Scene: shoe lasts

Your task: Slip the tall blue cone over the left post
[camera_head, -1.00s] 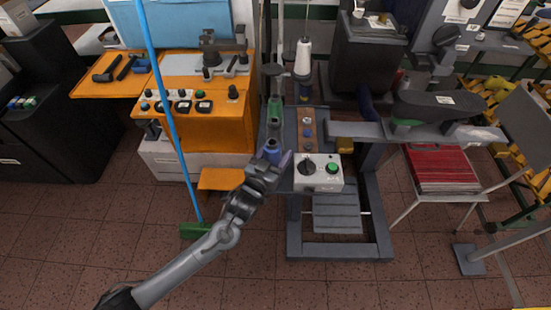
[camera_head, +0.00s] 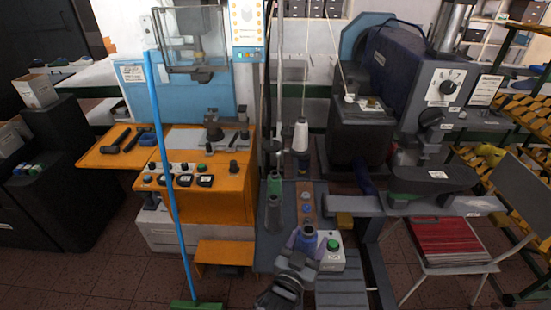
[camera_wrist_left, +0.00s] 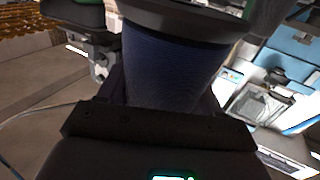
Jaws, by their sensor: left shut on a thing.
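My left gripper (camera_head: 298,258) is shut on a blue cone (camera_head: 305,238), in front of the tray and left of the white control box. In the left wrist view the cone (camera_wrist_left: 172,72) fills the space ahead of the left gripper (camera_wrist_left: 165,92), with a dark grey rim across its top. Thin upright rods stand behind the tray; the left one (camera_head: 280,85) rises behind a green cone (camera_head: 275,187) and a grey cone (camera_head: 273,213). The held cone is apart from these rods. Which upright is the left post is unclear. My right gripper is out of view.
A white spool (camera_head: 300,136) stands above a dark blue piece behind the wooden strip (camera_head: 307,204). The control box (camera_head: 330,250) is close right of the held cone. An orange console (camera_head: 205,195) and a blue pole (camera_head: 165,150) stand left, a grey machine arm (camera_head: 430,205) right.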

